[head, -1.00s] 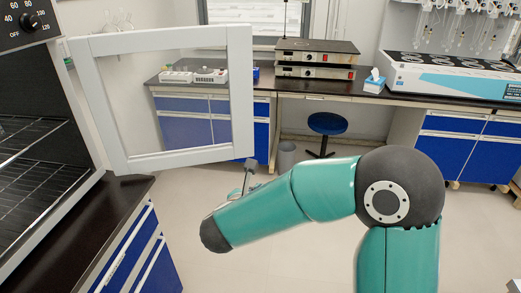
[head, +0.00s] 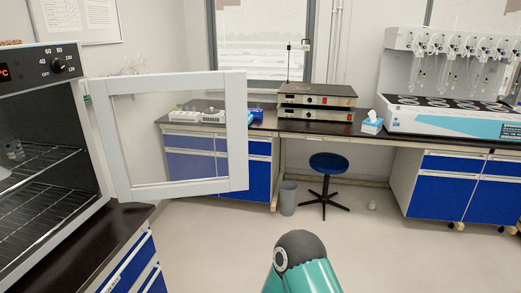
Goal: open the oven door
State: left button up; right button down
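The oven (head: 75,135) stands at the left on a dark-topped bench. Its door (head: 238,130), a light grey frame around a clear pane, stands swung wide open and extends to the right from the hinge side. The dark interior with wire racks (head: 40,205) is exposed. A part of my teal arm with a dark joint shows at the bottom centre, well apart from the door. Neither of my grippers is in view.
The oven's bench (head: 125,222) has blue drawers below. A blue stool (head: 329,162) and a grey bin (head: 288,197) stand on the floor by the back bench. Hotplates (head: 316,95) and a white distiller unit (head: 450,115) sit on the benches. The middle floor is clear.

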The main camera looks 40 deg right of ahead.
aim_at(177, 135)
jog(key=z, duration=0.05)
jog(key=k, duration=0.7)
jog(key=z, duration=1.1)
jog(key=i, duration=1.35)
jog(key=u, duration=1.3)
jog(key=i, duration=0.6)
jog(key=z, duration=0.2)
jog(key=k, duration=0.55)
jog(key=u, duration=0.05)
